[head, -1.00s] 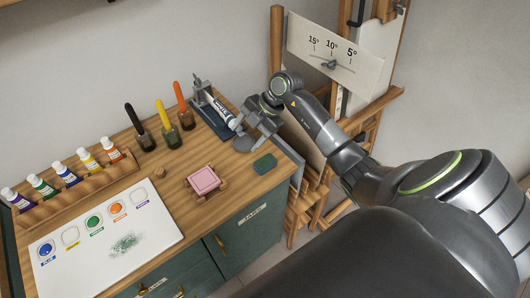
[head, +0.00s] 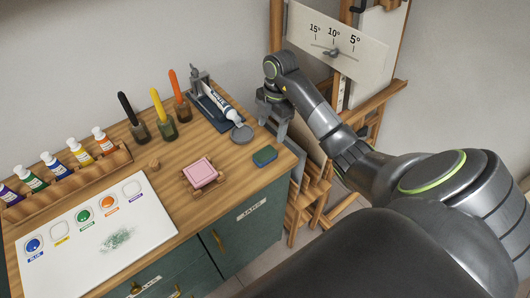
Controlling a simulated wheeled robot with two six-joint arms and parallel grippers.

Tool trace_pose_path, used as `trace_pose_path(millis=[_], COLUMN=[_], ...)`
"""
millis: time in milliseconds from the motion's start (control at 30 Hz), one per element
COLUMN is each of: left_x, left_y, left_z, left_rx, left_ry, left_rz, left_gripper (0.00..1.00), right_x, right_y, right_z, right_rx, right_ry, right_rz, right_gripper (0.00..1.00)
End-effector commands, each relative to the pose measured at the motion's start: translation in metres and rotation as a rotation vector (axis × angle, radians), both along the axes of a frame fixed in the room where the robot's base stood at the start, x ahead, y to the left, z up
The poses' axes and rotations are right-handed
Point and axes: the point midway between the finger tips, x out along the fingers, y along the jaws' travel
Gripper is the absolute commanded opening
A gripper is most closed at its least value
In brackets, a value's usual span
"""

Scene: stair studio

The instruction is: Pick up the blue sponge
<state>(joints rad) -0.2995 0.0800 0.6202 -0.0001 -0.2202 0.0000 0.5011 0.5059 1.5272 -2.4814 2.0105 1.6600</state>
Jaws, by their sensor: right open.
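My right gripper (head: 275,128) points down just behind the sponge, at the cabinet's right edge. It is open, with nothing between its fingers, and appears apart from the sponge. My left gripper is not in view.
A grey disc (head: 241,134) and a tube in a squeezer (head: 217,104) stand behind and left of the sponge. A pink block on a small wooden stand (head: 187,188) is to its left. An easel (head: 277,40) stands behind right.

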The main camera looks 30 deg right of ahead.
Motion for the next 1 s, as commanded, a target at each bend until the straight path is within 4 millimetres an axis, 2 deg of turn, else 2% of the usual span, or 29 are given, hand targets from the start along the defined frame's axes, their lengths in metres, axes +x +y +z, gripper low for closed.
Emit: trace_pose_path(millis=[33, 400, 733, 967, 1000], left_x=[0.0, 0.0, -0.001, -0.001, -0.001], left_y=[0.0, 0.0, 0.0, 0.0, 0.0], left_z=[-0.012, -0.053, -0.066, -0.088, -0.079], left_rx=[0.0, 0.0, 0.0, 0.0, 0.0], left_ry=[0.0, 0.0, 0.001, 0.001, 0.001], left_rz=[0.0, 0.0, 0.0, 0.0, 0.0], left_gripper=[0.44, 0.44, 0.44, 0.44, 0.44], right_x=[0.0, 0.0, 0.0, 0.004, 0.003], right_y=[0.001, 0.007, 0.01, 0.017, 0.018], right_z=[-0.013, -0.057, -0.07, -0.1, -0.1], right_rx=[0.001, 0.002, 0.002, 0.004, 0.004], right_ry=[0.0, 0.0, 0.0, 0.001, 0.005], right_rz=[0.0, 0.001, 0.001, 0.002, 0.0], right_gripper=[0.66, 0.66, 0.66, 0.66, 0.66])
